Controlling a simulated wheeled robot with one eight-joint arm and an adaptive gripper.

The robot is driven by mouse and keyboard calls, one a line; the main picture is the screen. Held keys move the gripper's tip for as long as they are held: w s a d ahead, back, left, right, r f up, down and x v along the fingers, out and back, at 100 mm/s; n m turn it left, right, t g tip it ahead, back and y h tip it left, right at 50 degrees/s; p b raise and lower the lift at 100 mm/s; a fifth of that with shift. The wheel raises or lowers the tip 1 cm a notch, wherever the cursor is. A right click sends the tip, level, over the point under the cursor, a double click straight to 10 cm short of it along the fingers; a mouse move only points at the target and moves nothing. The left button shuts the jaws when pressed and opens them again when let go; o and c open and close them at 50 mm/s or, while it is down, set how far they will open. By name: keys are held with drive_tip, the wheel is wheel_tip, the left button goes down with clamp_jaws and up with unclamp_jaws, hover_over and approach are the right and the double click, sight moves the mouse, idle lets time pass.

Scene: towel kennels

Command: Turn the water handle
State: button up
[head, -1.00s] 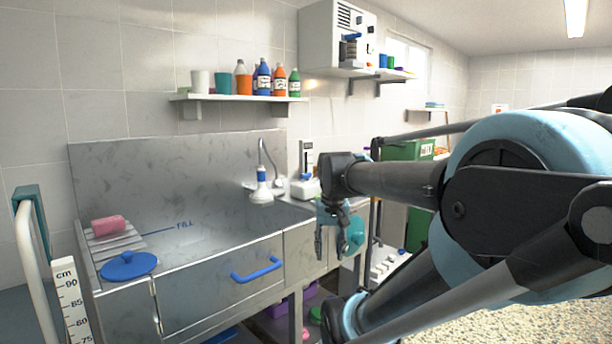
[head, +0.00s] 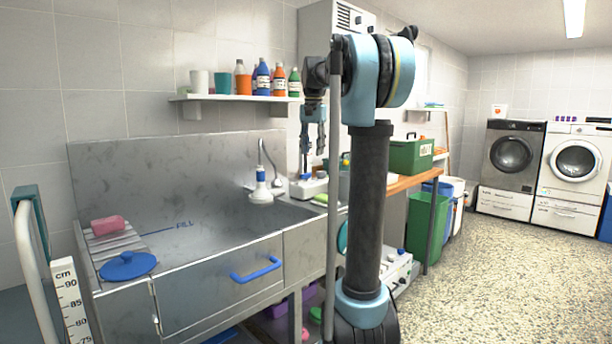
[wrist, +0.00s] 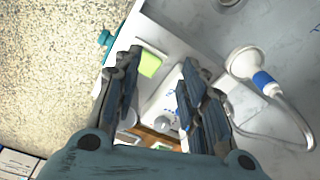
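A steel tub (head: 200,245) stands against the wall. At its back right is a white spray head with a blue band (head: 261,187), on a curved hose (head: 268,152). Small metal tap fittings (head: 278,184) sit behind it; I cannot tell clearly which part is the water handle. The spray head (wrist: 243,64) and its hose (wrist: 300,125) also show at the right of the wrist view, outside my fingers. My gripper (head: 313,160) is open and empty, pointing down above the counter right of the spray head. Its fingers (wrist: 156,72) are spread apart in the wrist view.
A white device (head: 309,187) stands on the counter below my gripper. A blue bar handle (head: 257,270) is on the tub's front. A shelf (head: 235,98) with bottles hangs above. A green crate (head: 411,156) stands on the bench at right. Open floor (head: 490,275) lies to the right.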

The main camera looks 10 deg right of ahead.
drive_tip(key=w+r+m, duration=0.2)
drive_tip(key=w+r, duration=0.2)
drive_tip(key=w, duration=0.6)
drive_tip(key=m, duration=0.2)
hover_over(305, 177)
drive_tip(key=w, duration=0.2)
drive_tip(key=shift+g, duration=0.4)
drive_tip(key=f, duration=1.7)
drive_tip(key=shift+d+f, duration=0.2)
drive_tip(key=shift+d, duration=0.05)
